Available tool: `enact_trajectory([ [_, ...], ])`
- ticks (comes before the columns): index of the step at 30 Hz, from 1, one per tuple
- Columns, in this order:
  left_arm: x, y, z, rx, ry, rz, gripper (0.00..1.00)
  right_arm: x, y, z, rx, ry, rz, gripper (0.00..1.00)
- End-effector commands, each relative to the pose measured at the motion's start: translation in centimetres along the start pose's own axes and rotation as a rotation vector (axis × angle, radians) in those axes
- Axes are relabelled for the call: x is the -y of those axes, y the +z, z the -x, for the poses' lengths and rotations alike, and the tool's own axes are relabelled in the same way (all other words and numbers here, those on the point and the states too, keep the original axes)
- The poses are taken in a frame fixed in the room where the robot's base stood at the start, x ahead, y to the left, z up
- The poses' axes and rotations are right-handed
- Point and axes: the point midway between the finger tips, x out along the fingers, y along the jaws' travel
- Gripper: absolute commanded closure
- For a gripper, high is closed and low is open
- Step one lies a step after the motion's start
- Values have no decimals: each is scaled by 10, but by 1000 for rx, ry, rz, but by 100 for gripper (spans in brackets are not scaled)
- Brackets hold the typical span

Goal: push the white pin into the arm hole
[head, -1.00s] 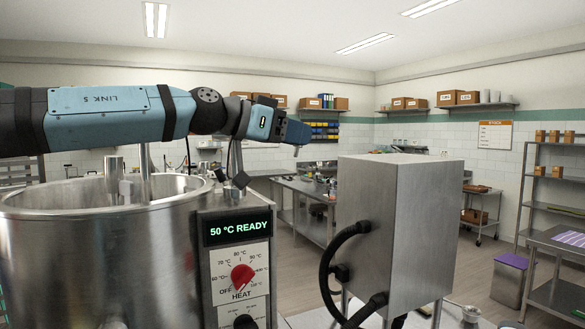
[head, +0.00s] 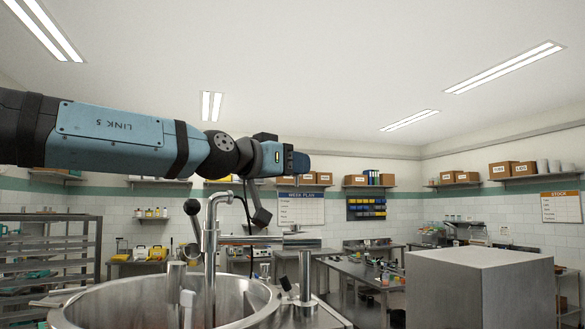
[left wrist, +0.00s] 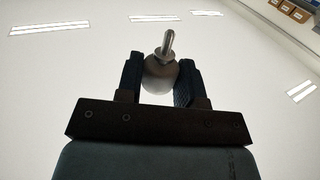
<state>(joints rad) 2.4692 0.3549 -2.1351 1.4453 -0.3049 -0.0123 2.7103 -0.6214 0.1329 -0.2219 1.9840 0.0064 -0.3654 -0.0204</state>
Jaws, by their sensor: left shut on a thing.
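My left gripper (left wrist: 160,80) is shut on a pale, rounded knob with a bright metal shaft, seemingly the white pin (left wrist: 161,76). The shaft points away from the gripper, upward in the left wrist view, with ceiling behind it. In the head view my left arm comes in from the left, and its blue gripper end (head: 298,161) is above the kettle area. The pin is not clear there. A horizontal metal arm (head: 262,240) runs beside a bent pipe (head: 212,240) over the kettle; I cannot make out its hole. My right gripper is not in view.
The open steel kettle (head: 255,300) stands at the lower left, with an upright rod (head: 305,275) at its right. A large grey metal box (head: 480,290) is at the lower right.

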Motion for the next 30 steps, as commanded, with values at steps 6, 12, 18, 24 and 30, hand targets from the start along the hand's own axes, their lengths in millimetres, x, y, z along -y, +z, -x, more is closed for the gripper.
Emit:
enact_trajectory([
  [6, 0, 9, 1, -4, 5, 1, 100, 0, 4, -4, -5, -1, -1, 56],
  [12, 1, 32, 1, -5, 5, 1, 100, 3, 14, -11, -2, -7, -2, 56],
  [18, 1, 50, 2, -5, 5, 2, 100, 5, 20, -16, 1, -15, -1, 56],
  [24, 0, 60, 2, -6, 5, 2, 100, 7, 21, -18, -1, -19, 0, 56],
  [30, 0, 61, 2, -5, 5, 0, 100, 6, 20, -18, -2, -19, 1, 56],
])
